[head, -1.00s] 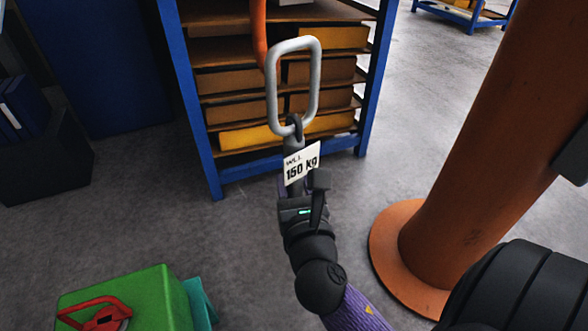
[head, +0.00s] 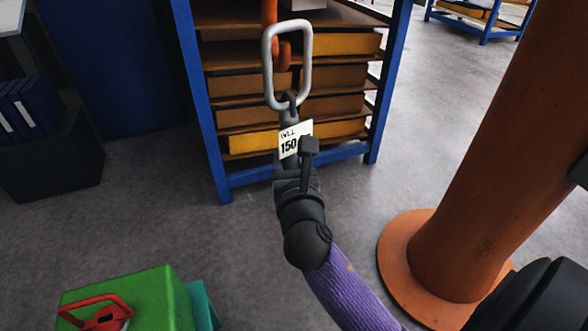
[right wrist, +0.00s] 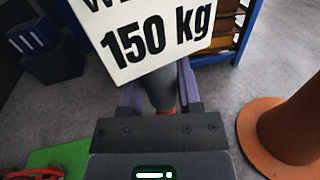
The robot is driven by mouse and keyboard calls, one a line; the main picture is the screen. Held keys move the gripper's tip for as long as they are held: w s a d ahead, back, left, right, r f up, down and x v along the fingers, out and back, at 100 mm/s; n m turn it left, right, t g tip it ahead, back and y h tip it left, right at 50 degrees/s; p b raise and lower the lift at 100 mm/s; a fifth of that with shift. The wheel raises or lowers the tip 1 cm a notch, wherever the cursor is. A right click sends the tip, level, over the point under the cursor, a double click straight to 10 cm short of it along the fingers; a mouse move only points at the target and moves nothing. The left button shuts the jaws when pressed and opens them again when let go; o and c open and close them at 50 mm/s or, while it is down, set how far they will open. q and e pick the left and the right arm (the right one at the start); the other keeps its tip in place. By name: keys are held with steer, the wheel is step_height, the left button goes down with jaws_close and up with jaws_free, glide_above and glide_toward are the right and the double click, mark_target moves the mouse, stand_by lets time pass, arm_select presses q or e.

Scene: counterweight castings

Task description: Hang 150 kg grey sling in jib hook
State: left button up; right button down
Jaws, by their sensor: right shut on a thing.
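The grey sling (head: 289,108) hangs upright below its oblong metal link (head: 306,70). A white tag (head: 290,143) reading WLL 150 hangs on it; the right wrist view shows 150 kg on the tag (right wrist: 155,35). My right gripper (head: 292,168) is shut on the sling below the link; the tag partly covers the grip. The orange jib hook (head: 269,12) comes down from the top edge, and its curled lower part shows inside the link's outline. I cannot tell whether the link is around the hook or in front of it. My left gripper is not in view.
A blue-framed shelf (head: 202,110) with brown and yellow boards stands behind the hook. An orange column (head: 470,190) with a round base is at right. A green block (head: 150,295) with a red casting or handle (head: 95,312) is at lower left. Grey floor lies between.

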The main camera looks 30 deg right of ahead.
steer(key=shift+a+f+b+x, duration=0.15)
steer(key=shift+b+x, duration=0.35)
steer(key=shift+x, duration=0.25)
steer(key=shift+a+f+b+x, duration=0.1)
steer(key=shift+b+x, duration=0.35)
steer(key=shift+x, duration=0.35)
steer(key=shift+w+d+f+b, duration=0.1)
steer(key=shift+w+f+b, duration=0.2)
steer(key=shift+f+b, duration=0.25)
steer(key=shift+w+f+b, duration=0.25)
steer(key=shift+f+b, duration=0.05)
steer(key=shift+f, duration=0.45)
steer(key=shift+w+d+f+b, duration=0.1)
steer(key=shift+w+f+b, duration=0.2)
steer(key=shift+f+b, duration=0.25)
steer(key=shift+f, duration=0.15)
steer(key=shift+c, duration=1.1)
jaws_free()
steer(key=shift+s+a+f, duration=0.1)
